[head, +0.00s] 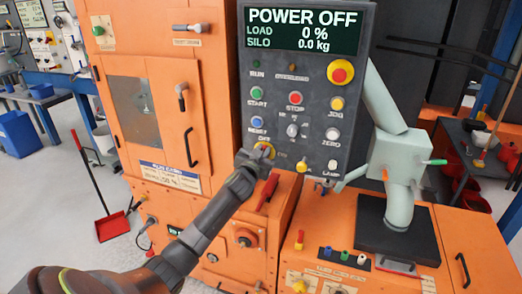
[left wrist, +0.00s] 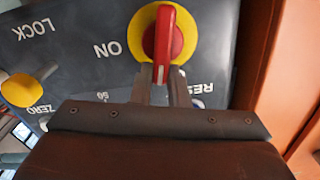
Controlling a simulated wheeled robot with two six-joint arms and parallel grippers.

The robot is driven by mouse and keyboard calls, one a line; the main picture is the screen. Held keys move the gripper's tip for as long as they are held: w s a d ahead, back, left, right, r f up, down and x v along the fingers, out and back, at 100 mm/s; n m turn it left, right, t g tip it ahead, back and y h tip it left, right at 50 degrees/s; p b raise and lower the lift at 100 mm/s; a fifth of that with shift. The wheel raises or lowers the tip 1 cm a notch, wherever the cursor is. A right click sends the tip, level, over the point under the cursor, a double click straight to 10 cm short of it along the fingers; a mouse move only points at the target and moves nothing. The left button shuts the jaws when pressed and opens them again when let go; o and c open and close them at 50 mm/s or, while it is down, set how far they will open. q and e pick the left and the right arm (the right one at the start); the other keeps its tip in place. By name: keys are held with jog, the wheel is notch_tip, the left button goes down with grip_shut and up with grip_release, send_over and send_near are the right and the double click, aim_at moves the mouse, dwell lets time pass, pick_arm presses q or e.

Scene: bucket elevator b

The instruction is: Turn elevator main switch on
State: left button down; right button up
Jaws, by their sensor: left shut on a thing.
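The main switch is a red handle on a yellow disc, at the lower left of the dark control panel (head: 325,120). In the head view my left gripper (head: 262,154) mostly covers the switch, and part of the yellow disc shows around it. In the left wrist view the red handle (left wrist: 165,38) lies upright in the picture, its near end between the two fingers of my left gripper (left wrist: 160,85). The gripper is shut on it. An upside-down ON label (left wrist: 107,49) is beside the disc. The display (head: 305,31) reads POWER OFF. My right gripper is not in view.
The panel has buttons close by, including a green START (head: 257,93), a red STOP (head: 295,98) and a red-and-yellow emergency stop (head: 340,73). An orange cabinet (head: 160,60) stands to the left. A pale green machine part (head: 398,160) stands right of the panel.

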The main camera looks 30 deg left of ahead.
aim_at(272, 153)
pick_arm(q)
jog(key=m, duration=0.4)
jog(key=d+f+m+p, duration=0.1)
jog(key=m, duration=0.3)
jog(key=d+f+m+p, duration=0.1)
jog(key=m, duration=0.2)
jog(key=shift+w+f+m, duration=0.2)
jog(key=shift+m, duration=0.2)
jog(key=shift+f+m+p, duration=0.2)
jog(key=shift+m, duration=0.6)
jog(key=shift+f+m+p, duration=0.15)
jog(key=shift+m, duration=0.65)
jog(key=c, duration=1.5)
grip_release()
jog(key=shift+o, duration=0.5)
jog(key=shift+r, duration=0.1)
